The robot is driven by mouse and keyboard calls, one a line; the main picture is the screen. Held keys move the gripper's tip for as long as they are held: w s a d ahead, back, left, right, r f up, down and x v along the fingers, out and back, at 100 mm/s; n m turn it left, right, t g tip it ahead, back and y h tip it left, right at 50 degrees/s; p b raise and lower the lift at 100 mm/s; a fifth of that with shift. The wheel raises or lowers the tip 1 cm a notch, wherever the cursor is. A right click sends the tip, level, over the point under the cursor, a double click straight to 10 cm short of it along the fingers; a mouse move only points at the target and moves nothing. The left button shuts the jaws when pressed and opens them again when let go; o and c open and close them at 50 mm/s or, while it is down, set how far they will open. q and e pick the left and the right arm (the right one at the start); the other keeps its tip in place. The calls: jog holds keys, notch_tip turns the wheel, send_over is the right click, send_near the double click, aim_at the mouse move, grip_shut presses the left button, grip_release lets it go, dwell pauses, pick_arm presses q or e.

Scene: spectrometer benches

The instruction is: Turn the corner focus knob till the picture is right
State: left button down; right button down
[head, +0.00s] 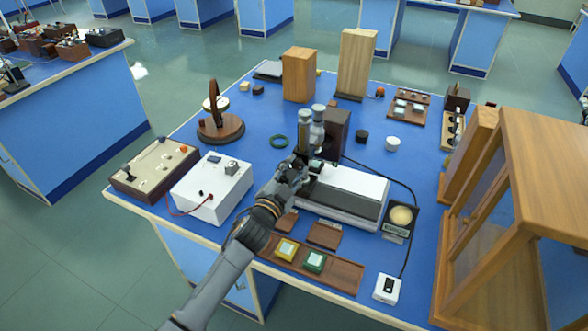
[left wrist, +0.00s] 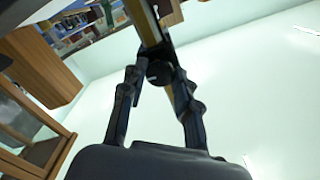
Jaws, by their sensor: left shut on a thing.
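My left gripper (head: 297,172) reaches in over the front of the bench to the near left side of an instrument with upright silvery tubes (head: 312,128) and a white-topped grey base (head: 350,192). In the left wrist view its two fingers (left wrist: 157,76) close around a small dark round knob (left wrist: 160,70) beside a brass-coloured post (left wrist: 146,22). In the head view the gripper hides the knob. A black panel with a round cream picture disc (head: 401,215) stands at the right of the base; fine detail on it is too small to tell. My right gripper is not in view.
A white meter box (head: 212,188) and a beige control box (head: 155,170) stand at the left. A wooden tray (head: 340,276) with yellow and green blocks lies in front. A glazed wooden cabinet (head: 520,190) blocks the right. A black cable runs by the base to a white switch box (head: 387,288).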

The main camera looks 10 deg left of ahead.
pick_arm(q)
jog(key=c, duration=1)
grip_release()
jog(key=v, duration=1.2)
